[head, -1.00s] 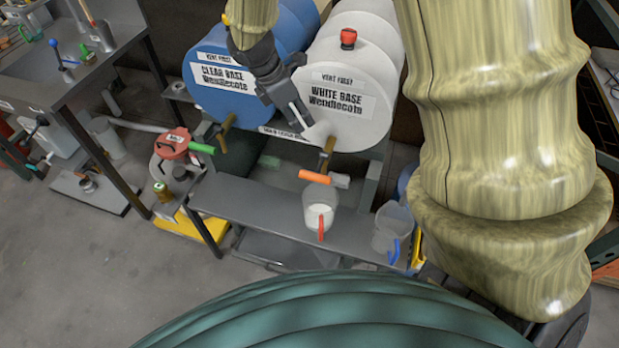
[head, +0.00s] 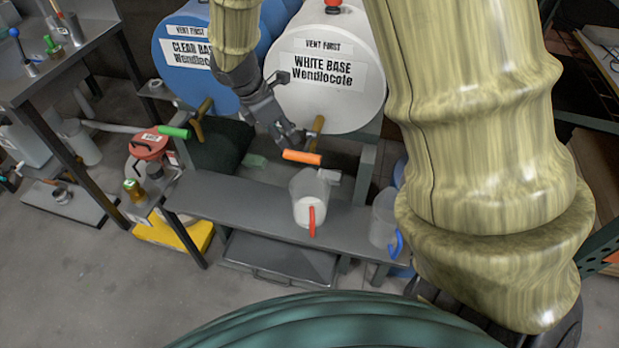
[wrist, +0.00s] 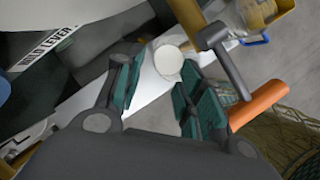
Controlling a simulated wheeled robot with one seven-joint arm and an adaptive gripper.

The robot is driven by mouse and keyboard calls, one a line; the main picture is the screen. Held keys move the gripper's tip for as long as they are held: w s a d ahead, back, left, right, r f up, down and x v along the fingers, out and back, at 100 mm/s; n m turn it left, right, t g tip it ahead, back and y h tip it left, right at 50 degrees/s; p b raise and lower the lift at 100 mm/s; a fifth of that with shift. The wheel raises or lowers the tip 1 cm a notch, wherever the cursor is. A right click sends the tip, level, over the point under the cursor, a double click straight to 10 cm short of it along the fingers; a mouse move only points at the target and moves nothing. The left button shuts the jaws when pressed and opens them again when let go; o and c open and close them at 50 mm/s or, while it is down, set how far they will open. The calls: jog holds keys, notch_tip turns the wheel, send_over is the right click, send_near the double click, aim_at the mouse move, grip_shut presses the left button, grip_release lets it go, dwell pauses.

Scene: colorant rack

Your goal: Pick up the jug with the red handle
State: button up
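The jug with the red handle (head: 308,192) is clear, holds white contents and stands upright on the grey shelf under the white drum. Its red handle (head: 312,221) faces the camera. My gripper (head: 292,138) is above and behind the jug, close to the orange valve handle (head: 302,158). In the wrist view my gripper (wrist: 157,80) has its green-padded fingers apart with nothing held. A round white patch (wrist: 168,63), which looks like the jug's contents, shows beyond the fingers. The red handle cannot be made out there.
A jug with a blue handle (head: 384,222) stands to the right on the shelf (head: 245,197). The white drum (head: 330,90) and blue drum (head: 185,75) stand behind. The orange valve handle (wrist: 258,104) lies right of my fingers in the wrist view. Floor (head: 100,290) at left front is clear.

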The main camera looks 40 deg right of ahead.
jog(key=b, duration=0.8)
send_near(302, 177)
jog(key=shift+b+x, duration=0.6)
jog(key=shift+x, duration=4.15)
grip_shut()
